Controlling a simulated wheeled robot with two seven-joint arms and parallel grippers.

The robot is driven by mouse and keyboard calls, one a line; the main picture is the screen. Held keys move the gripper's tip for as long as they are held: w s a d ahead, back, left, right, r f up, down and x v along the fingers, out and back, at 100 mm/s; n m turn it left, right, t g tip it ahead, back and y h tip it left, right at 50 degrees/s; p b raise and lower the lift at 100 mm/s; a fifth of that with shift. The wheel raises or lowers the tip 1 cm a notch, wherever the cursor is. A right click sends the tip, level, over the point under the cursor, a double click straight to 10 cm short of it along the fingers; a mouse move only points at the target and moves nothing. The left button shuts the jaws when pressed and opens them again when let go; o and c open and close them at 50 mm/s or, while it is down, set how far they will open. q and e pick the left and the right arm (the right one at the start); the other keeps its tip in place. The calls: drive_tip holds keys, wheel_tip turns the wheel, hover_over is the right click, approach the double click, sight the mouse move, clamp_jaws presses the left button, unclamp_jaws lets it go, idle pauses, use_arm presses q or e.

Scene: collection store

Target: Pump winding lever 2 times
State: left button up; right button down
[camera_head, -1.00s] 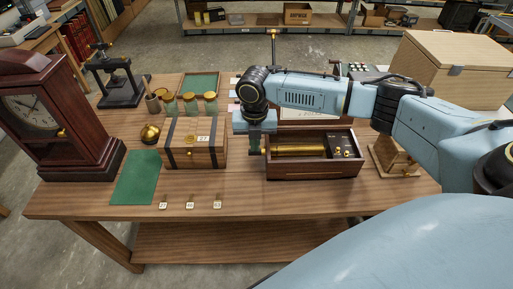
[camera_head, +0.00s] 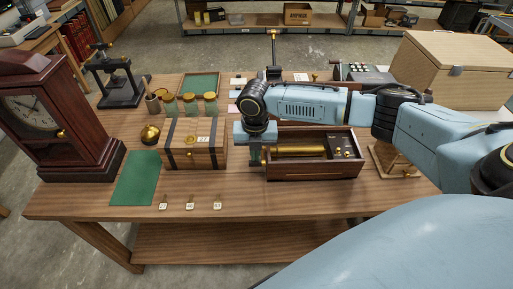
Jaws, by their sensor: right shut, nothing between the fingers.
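A dark wooden music box (camera_head: 312,172) stands open on the table, with a brass cylinder (camera_head: 299,150) and small brass parts inside. A winding lever cannot be told apart clearly; a small brass piece shows by the box's left end, next to my gripper. My right gripper (camera_head: 255,158) points down at that left end, between the music box and the striped wooden chest. It is shut with nothing held. Whether it touches the lever cannot be told. My right arm hides the back of the box. My left gripper is not in view.
The striped chest (camera_head: 193,150) stands close to the left of my gripper. A mantel clock (camera_head: 58,125) and green mat (camera_head: 135,178) are further left. A large wooden case (camera_head: 452,70) stands at the back right. The table's front strip holds only small number tags (camera_head: 190,206).

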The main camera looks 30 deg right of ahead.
sight(255, 163)
drive_tip(key=shift+f, duration=0.15)
drive_tip(key=shift+s+a+f+b, duration=0.15)
drive_tip(key=shift+s+f, duration=0.05)
drive_tip(key=shift+f, duration=0.4)
drive_tip(key=shift+s+a+f+b, duration=0.1)
drive_tip(key=shift+s+f+b, duration=0.1)
drive_tip(key=shift+f, duration=0.35)
drive_tip(key=shift+s+f+b, duration=0.1)
drive_tip(key=shift+f+b, duration=0.5)
drive_tip(key=shift+f, duration=0.75)
